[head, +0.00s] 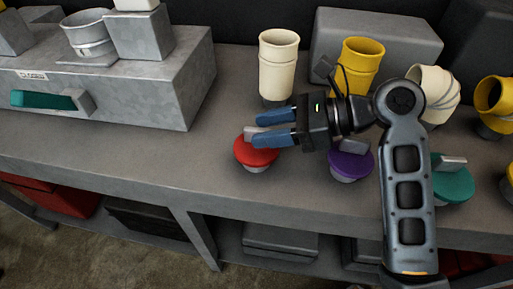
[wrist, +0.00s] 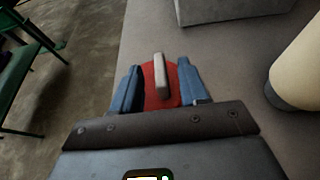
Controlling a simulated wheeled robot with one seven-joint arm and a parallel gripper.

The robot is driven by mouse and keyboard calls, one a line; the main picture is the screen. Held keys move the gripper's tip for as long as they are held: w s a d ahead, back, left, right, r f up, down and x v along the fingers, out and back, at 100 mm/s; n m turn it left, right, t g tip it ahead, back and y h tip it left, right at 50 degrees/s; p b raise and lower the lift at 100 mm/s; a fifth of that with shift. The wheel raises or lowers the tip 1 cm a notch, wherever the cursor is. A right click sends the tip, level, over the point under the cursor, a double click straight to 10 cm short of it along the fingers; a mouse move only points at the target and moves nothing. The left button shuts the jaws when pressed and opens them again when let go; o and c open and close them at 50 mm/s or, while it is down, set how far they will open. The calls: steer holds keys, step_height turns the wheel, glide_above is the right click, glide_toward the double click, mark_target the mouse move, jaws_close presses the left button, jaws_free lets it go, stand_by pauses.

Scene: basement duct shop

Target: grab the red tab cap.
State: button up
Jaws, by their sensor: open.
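The red tab cap (head: 254,153) sits on the bench near its front edge, a red disc with an upright grey tab. It also shows in the wrist view (wrist: 172,101), with its tab between my fingers. My gripper (head: 272,127) is open, its two blue fingers pointing left over the cap. In the wrist view my gripper (wrist: 161,88) has one finger on each side of the tab, with gaps visible. Whether the fingers touch the disc below cannot be told.
A purple tab cap (head: 351,163) stands under my wrist and a teal one (head: 452,186) beyond my arm. A cream cup (head: 278,66) and yellow cup (head: 359,66) stand behind. A grey metal box (head: 160,85) with a teal handle fills the left. The bench between box and red cap is clear.

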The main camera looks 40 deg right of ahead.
steer(key=shift+x, duration=1.2)
steer(key=shift+c, duration=0.4)
jaws_close()
